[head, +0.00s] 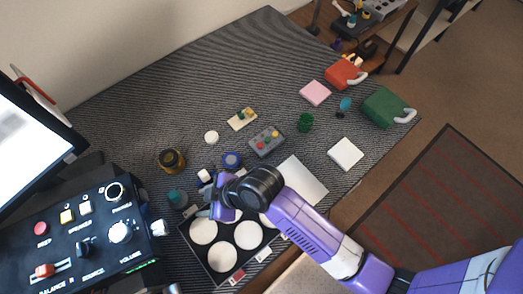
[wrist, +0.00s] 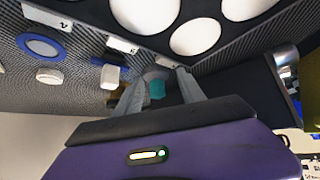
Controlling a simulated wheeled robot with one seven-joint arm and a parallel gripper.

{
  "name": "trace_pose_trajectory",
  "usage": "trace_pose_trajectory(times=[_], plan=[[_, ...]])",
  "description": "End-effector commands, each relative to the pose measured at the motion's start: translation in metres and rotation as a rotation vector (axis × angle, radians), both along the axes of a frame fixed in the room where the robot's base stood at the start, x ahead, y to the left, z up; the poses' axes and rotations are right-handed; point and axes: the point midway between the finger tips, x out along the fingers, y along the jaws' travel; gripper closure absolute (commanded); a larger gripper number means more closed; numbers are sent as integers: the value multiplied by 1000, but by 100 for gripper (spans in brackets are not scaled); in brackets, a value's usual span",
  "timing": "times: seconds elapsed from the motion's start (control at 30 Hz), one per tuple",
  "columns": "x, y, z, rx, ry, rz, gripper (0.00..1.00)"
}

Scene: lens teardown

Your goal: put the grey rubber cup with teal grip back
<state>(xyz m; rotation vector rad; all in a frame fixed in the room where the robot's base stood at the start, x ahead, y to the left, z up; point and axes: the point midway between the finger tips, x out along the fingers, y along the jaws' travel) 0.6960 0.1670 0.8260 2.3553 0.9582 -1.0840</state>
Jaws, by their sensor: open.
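The grey rubber cup with teal grip (head: 177,198) stands on the dark ribbed mat, just left of the tray. My gripper (head: 202,211) is low over the tray's back left corner, close to the cup's right side. In the wrist view the cup's teal grip (wrist: 157,90) shows between the two open fingers of my gripper (wrist: 160,80). Whether a finger touches it, I cannot tell. The black tray (head: 219,284) has several round white spots and small labels on its edge. My arm hides part of its right side.
A black control box (head: 85,240) with knobs stands close on the left. A blue-rimmed disc (head: 231,159), a small white block (head: 204,175) and a dark, gold-banded ring (head: 171,160) lie behind the gripper. A white sheet (head: 300,180) lies right of it. The mat's far left is clear.

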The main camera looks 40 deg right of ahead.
Motion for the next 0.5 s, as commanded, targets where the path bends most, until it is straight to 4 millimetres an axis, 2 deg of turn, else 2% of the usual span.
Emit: trace_pose_trajectory(times=[0.03, 0.17, 0.27, 0.37, 0.5], plan=[[-19, -8, -4, 20, -11, -70, 53], [-52, -34, -1, 65, -70, -251, 53], [-79, -57, 9, 95, -123, -378, 53], [-108, -81, 26, 120, -183, -488, 53], [-147, -113, 62, 158, -279, -615, 53]])
